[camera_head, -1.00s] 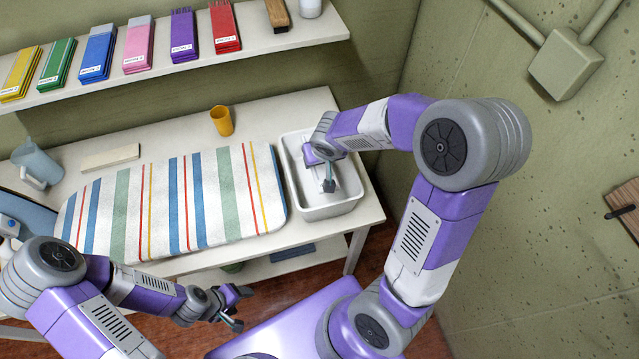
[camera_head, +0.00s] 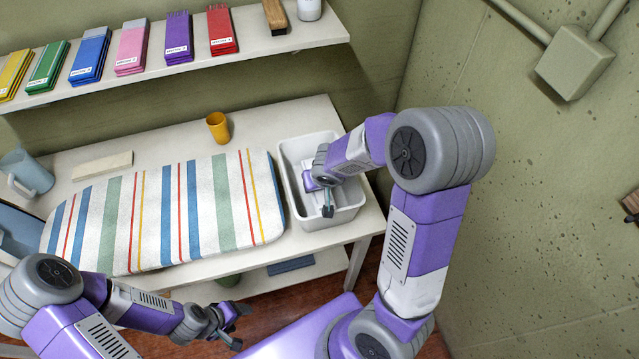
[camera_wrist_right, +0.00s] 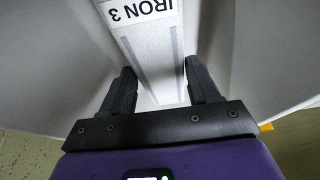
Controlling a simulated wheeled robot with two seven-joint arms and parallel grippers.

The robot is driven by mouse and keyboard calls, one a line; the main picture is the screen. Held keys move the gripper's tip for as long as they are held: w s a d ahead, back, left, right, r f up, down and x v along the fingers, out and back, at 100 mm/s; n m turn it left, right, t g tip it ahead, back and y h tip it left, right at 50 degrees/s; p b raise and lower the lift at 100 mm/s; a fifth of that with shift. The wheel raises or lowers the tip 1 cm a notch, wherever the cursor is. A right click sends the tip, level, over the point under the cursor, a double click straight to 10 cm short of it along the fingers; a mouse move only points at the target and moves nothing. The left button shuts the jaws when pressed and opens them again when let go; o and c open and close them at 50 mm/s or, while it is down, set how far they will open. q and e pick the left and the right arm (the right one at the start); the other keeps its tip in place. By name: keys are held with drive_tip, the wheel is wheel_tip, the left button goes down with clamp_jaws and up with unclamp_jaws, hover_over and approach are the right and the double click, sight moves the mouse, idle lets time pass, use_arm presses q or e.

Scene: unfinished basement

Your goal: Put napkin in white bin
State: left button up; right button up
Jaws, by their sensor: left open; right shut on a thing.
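The white bin (camera_head: 340,222) stands at the right end of the table in the head view. My right gripper (camera_head: 318,197) reaches down into it. In the right wrist view, my right gripper (camera_wrist_right: 160,70) is shut on a whitish folded napkin (camera_wrist_right: 152,55) with faint grey stripes and a partly cut-off label ending in "RON 3". Pale bin walls rise on both sides. In the head view the gripper and wrist mostly hide the napkin; I cannot tell whether it touches the bin floor. My left gripper (camera_head: 239,326) is open and empty in front of the table.
A striped ironing pad (camera_head: 165,210) covers much of the table (camera_head: 263,118), left of the bin. The shelf above holds several coloured folded stacks (camera_head: 132,47). A wall is close on the right.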

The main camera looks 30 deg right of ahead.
drive_tip(key=shift+f+b, duration=0.55)
drive_tip(key=shift+b, duration=0.1)
drive_tip(key=o, duration=1.1)
drive_tip(key=shift+o, duration=0.2)
drive_tip(key=shift+r, duration=0.1)
drive_tip(key=shift+r+p, duration=0.45)
drive_tip(key=shift+p, duration=0.3)
drive_tip(key=p+v, duration=0.4)
drive_tip(key=v, duration=0.8)
